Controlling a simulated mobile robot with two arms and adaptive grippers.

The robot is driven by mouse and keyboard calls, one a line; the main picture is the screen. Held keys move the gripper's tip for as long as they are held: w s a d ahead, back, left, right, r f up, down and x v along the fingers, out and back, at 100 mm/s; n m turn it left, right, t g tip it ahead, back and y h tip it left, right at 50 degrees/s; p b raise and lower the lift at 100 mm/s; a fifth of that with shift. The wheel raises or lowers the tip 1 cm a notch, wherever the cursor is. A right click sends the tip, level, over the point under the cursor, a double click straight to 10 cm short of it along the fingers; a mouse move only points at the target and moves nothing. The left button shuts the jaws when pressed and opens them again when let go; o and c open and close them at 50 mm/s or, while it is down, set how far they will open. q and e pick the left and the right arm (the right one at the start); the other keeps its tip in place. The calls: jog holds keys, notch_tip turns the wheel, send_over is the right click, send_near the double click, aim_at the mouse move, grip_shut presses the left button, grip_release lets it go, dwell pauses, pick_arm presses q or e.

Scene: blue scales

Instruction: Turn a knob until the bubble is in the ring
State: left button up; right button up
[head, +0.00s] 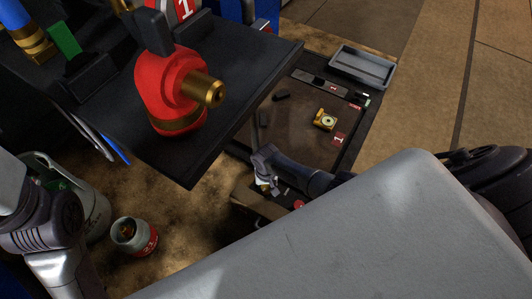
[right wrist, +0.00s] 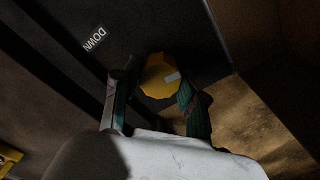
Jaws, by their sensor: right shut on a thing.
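The yellow bubble level (head: 325,120) rests on a dark brown plate (head: 290,125) in the head view. Its round pale vial shows, but the bubble's place against the ring is too small to tell. In the right wrist view a yellow faceted knob (right wrist: 158,78) with a pale mark sits beside a dark panel. My right gripper (right wrist: 157,95) has one finger on each side of the knob and is shut on it. In the head view my right gripper (head: 264,184) is at the plate's near edge, and the knob cannot be made out there. My left gripper is out of view.
A dark raised shelf (head: 235,75) holds a red object (head: 170,95) with a brass nozzle, left of the plate. A grey tray (head: 362,66) lies at the plate's far end. A small can (head: 134,236) stands lower left. A "DOWN" label (right wrist: 94,39) marks the panel.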

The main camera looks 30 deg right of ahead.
aim_at(266, 187)
jog(key=shift+m, duration=0.3)
jog(key=o, duration=1.1)
jog(key=shift+o, duration=0.2)
jog(key=shift+r, duration=0.15)
notch_tip(266, 187, up, 12)
dwell(0.4)
